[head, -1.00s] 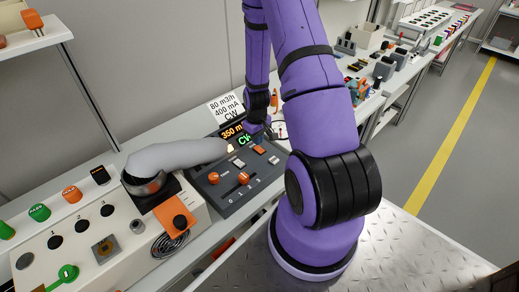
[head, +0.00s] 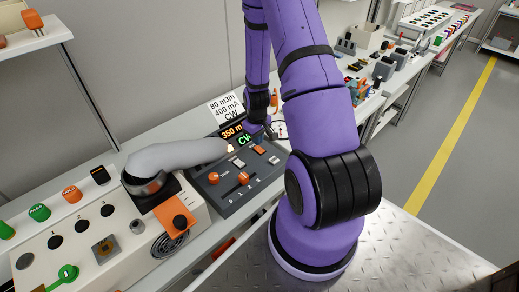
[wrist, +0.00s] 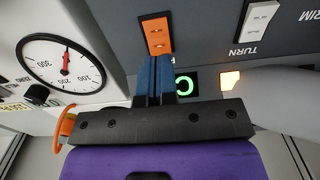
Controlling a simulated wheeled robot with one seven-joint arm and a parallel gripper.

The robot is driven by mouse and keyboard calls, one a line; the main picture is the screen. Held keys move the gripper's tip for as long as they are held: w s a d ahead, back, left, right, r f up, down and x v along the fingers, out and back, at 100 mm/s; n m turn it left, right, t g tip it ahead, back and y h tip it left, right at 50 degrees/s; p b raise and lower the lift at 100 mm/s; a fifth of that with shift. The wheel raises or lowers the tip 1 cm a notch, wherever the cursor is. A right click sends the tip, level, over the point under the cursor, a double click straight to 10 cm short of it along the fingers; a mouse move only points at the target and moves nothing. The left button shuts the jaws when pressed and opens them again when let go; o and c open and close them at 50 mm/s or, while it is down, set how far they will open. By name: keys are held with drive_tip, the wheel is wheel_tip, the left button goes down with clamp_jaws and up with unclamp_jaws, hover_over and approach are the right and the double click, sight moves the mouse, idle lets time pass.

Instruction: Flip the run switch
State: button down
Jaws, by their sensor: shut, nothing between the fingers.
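An orange rocker switch (wrist: 157,35) sits on the dark grey control panel (wrist: 215,40) in the wrist view; its label is hidden, so I cannot read whether it is the run switch. It also shows in the head view (head: 258,149). My gripper (wrist: 153,62) is shut and empty, its blue fingertips right at the lower edge of the orange switch in the picture. I cannot tell whether they touch it. In the head view my gripper (head: 262,132) is small and partly hidden at the panel's far side.
A white switch (wrist: 260,18) labelled TURN is beside the orange one. A green lit display (wrist: 184,86) is partly covered by my fingers. A round gauge (wrist: 65,65) stands left, a thick grey hose (wrist: 275,92) right. Two orange knobs (head: 243,178) are on the panel's near part.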

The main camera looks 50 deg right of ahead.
drive_tip(key=shift+f, duration=1.25)
idle(1.2)
drive_tip(key=shift+r, duration=3.5)
drive_tip(key=shift+r, duration=0.1)
wheel_tip(320, 180, up, 14)
drive_tip(key=t, duration=0.1)
hover_over(257, 147)
drive_tip(key=w+a, duration=0.2)
drive_tip(key=a, duration=0.3)
drive_tip(key=s+a+r+t, duration=0.1)
drive_tip(key=a+r, duration=0.2)
drive_tip(key=r, duration=0.3)
drive_tip(key=s+a+r, duration=0.2)
drive_tip(key=a+r, duration=0.2)
drive_tip(key=r, duration=0.2)
drive_tip(key=s+a+r+t, duration=0.1)
drive_tip(key=s+a+r, duration=0.4)
drive_tip(key=s+r, duration=0.2)
drive_tip(key=s+a+r+t, duration=0.2)
drive_tip(key=s+a+r, duration=0.3)
drive_tip(key=s+r, duration=0.2)
drive_tip(key=s, duration=0.2)
drive_tip(key=shift+s+a+r+n, duration=0.15)
drive_tip(key=shift+s+a+n, duration=0.05)
drive_tip(key=shift+s+n, duration=0.1)
